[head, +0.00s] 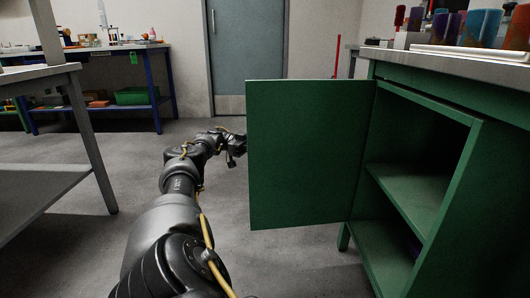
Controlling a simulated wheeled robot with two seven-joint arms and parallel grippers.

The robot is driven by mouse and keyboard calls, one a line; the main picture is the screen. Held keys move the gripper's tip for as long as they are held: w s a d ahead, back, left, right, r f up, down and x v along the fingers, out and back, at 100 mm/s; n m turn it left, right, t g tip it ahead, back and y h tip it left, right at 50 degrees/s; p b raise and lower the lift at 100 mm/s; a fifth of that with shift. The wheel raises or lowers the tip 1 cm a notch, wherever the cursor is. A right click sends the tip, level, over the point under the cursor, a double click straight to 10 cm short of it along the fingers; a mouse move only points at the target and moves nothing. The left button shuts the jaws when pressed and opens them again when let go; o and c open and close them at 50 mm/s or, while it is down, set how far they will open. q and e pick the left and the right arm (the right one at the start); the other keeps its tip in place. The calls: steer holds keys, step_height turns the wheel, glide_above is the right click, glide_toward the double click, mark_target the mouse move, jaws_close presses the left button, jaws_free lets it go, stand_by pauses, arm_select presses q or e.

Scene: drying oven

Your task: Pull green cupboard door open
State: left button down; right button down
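The green cupboard door (308,155) stands swung wide open to the left of the green cupboard (420,185), its broad face towards me. The cupboard's inside shows, with a middle shelf (412,190). My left arm reaches forward from the bottom of the head view, and its gripper (236,150) is at the door's free left edge. The fingertips are small and partly hidden by the door, so I cannot tell whether they touch it or are open or shut. My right gripper is not in view.
Several cups (482,27) stand on the cupboard's top at the upper right. A metal table (40,170) stands at the left, and a blue-legged workbench (112,52) is behind. A grey-blue door (246,50) is at the back. The floor between is clear.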

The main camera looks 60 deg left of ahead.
arm_select(q)
steer(key=shift+w, duration=0.1)
stand_by(0.3)
steer(key=c, duration=1.6)
jaws_free()
steer(key=shift+w+d+f, duration=0.1)
steer(key=shift+w+d, duration=0.05)
steer(key=shift+s, duration=0.2)
